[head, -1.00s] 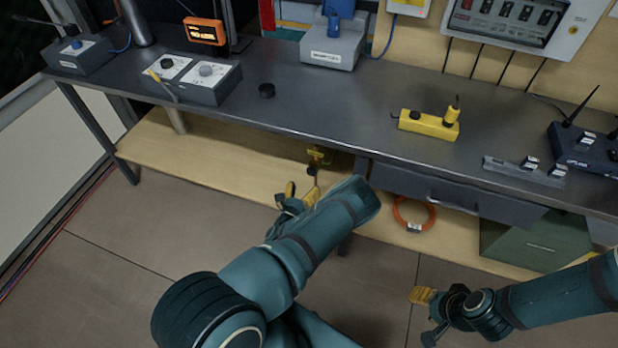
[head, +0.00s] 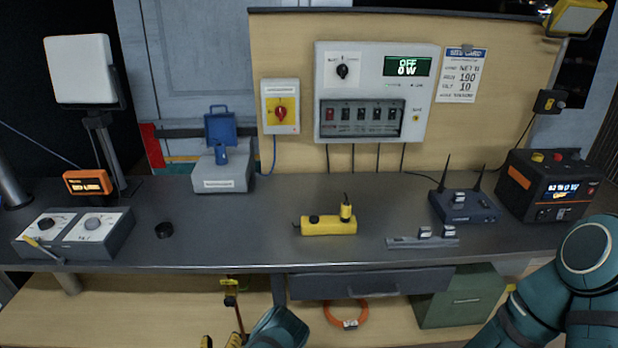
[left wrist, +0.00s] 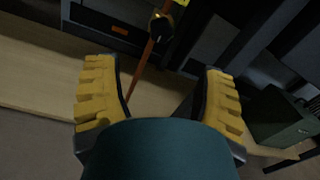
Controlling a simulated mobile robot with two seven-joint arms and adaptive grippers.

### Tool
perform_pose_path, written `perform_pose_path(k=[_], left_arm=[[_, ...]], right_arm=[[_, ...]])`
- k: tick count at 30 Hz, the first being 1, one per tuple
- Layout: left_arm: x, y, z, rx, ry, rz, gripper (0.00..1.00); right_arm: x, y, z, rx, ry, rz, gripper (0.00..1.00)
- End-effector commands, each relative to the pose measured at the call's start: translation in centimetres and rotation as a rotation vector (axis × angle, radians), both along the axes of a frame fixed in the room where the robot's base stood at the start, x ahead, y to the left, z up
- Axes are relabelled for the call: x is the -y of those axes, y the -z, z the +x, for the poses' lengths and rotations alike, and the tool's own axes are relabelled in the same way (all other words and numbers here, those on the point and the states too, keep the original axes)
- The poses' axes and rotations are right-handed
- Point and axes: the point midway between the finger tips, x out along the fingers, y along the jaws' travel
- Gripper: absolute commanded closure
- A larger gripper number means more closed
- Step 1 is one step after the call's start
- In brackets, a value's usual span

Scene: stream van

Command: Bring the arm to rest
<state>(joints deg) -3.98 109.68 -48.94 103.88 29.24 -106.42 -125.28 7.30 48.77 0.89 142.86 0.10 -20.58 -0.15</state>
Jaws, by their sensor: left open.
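My left gripper (head: 222,341) shows at the bottom edge of the head view, in front of the bench and below its top. Only its yellow fingertips and part of my teal arm are in the picture. In the left wrist view the two yellow-padded fingers (left wrist: 160,82) stand wide apart with nothing held between them. A thin orange-brown rod with a dark knob (left wrist: 150,55) shows beyond the fingers; I cannot tell its distance. My right arm (head: 560,295) comes in at the right and runs out of the bottom edge; its gripper is out of view.
An orange coil (head: 345,318) and a green case (head: 458,298) are on the lower shelf (head: 130,305).

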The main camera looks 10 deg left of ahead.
Motion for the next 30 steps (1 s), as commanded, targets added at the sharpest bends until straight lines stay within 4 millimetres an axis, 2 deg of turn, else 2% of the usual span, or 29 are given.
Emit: perform_pose_path(k=[2,5,8,11,14,16,20,24,27,30], left_arm=[[-0.4,0.1,-0.1,-0.012,-0.035,-0.061,0.30],[-1.1,0.7,-0.5,-0.046,-0.135,-0.254,0.30],[-1.3,1.7,-1.5,-0.081,-0.294,-0.567,0.30],[-0.1,2.8,-2.7,-0.104,-0.476,-0.923,0.30],[2.3,3.4,-3.9,-0.112,-0.661,-1.265,0.30],[4.7,3.3,-4.7,-0.118,-0.791,-1.491,0.30],[9.9,2.0,-6.1,-0.131,-1.049,-1.876,0.30],[16.0,-1.3,-7.8,-0.168,-1.353,-2.203,0.30],[19.8,-4.3,-9.3,-0.204,-1.571,-2.349,0.30],[22.5,-7.0,-10.9,-0.236,-1.757,-2.421,0.30]], right_arm=[[0.0,0.0,0.0,0.000,0.000,0.000,0.53],[0.0,0.0,0.0,0.000,0.000,0.000,0.53],[0.0,0.0,0.0,0.000,0.000,0.000,0.53],[0.0,0.0,0.0,0.000,0.000,0.000,0.53],[0.0,0.0,0.0,0.000,0.000,0.000,0.53],[0.0,0.0,0.0,0.000,0.000,0.000,0.53],[0.0,0.0,0.0,0.000,0.000,0.000,0.53],[0.0,0.0,0.0,0.000,0.000,0.000,0.53],[0.0,0.0,0.0,0.000,0.000,0.000,0.53],[0.0,0.0,0.0,0.000,0.000,0.000,0.53]])
